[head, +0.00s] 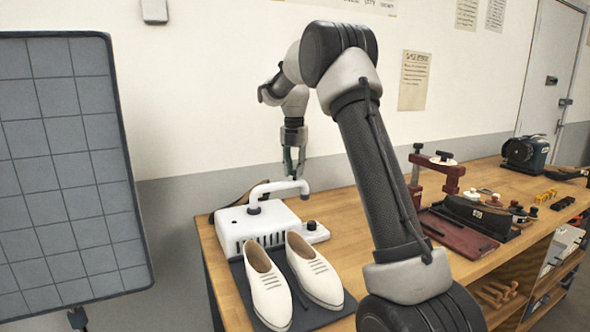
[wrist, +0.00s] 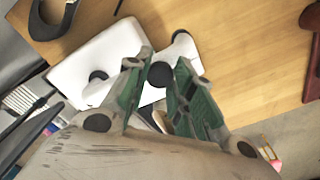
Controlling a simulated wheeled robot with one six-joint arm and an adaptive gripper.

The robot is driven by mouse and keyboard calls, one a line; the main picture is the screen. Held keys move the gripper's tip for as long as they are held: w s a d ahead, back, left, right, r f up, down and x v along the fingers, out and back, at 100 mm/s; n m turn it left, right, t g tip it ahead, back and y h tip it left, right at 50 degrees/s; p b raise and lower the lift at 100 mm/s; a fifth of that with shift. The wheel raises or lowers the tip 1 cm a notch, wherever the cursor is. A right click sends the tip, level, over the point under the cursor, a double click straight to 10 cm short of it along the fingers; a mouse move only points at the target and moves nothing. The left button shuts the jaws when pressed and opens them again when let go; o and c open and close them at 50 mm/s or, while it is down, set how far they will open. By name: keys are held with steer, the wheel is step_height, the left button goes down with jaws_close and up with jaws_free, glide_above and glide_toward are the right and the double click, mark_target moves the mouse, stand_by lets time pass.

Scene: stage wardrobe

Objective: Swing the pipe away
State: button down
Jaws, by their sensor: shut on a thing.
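The pipe (head: 276,187) is a white bent tube on top of a white box-shaped machine (head: 232,226), standing on a dark round pivot at its left. My gripper (head: 293,172) points down from above at the pipe's right part. In the wrist view the green-padded fingers (wrist: 160,78) are shut about a dark knob-like part of the pipe, and the pipe's white end (wrist: 184,50) shows just beyond them. The fingers hide part of the pipe. The machine (wrist: 75,62) also shows behind the fingers in the wrist view.
White shoes (head: 268,289) stand on a dark mat in front of the machine. A grey gridded panel (head: 65,170) stands at the left. Bare wood (head: 350,212) lies between machine and tray.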

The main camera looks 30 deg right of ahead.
steer(key=shift+w+r, duration=0.1)
steer(key=c, duration=1.2)
jaws_free()
steer(key=shift+o, duration=0.2)
step_height(320, 180, up, 12)
